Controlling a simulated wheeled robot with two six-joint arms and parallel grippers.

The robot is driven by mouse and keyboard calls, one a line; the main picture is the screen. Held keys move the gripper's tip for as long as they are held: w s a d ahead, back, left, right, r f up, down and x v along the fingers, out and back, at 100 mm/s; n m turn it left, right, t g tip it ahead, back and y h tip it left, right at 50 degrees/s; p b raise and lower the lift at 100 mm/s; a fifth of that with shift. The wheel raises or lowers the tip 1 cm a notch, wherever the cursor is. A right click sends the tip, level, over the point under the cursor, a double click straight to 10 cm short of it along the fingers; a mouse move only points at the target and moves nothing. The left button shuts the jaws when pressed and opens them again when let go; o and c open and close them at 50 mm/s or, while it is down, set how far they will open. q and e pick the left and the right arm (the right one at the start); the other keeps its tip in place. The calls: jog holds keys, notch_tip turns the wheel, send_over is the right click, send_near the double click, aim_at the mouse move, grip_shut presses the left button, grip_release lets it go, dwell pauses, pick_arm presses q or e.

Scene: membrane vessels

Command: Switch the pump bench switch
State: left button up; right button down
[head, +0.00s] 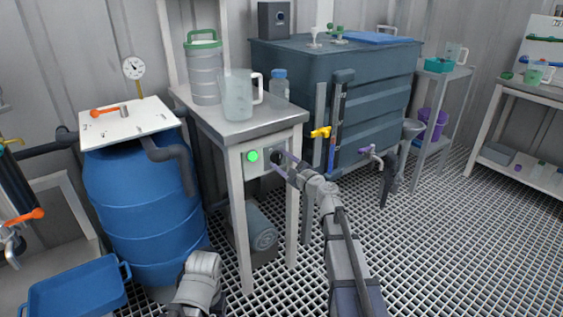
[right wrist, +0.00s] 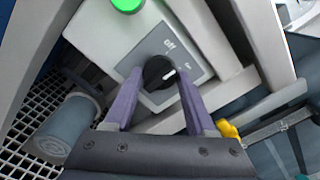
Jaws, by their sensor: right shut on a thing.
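The pump bench switch is a black rotary knob (right wrist: 158,72) on a grey plate with small labels, one reading like "Off". It sits on the front box of the bench (head: 212,122). In the head view the knob (head: 278,158) is partly covered by my fingers. A white mark on the knob points to the right in the right wrist view. My right gripper (right wrist: 158,88), with purple fingers, is shut on the knob, one finger on each side. It also shows in the head view (head: 284,162). A green lamp (head: 252,156) beside the knob glows.
A translucent jug (head: 238,98), a tall grey vessel with a green lid (head: 204,72) and a blue-capped bottle (head: 279,85) stand on the bench. A blue barrel (head: 140,205) is left, a large tank (head: 380,85) right. The grated floor at right is clear.

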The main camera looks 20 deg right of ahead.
jog(key=n, duration=0.6)
jog(key=shift+n, duration=0.3)
dwell(0.4)
jog(key=shift+c, duration=1.1)
grip_release()
jog(key=shift+s, duration=0.1)
jog(key=v, duration=0.7)
jog(key=shift+s, duration=0.3)
jog(key=shift+d, duration=0.1)
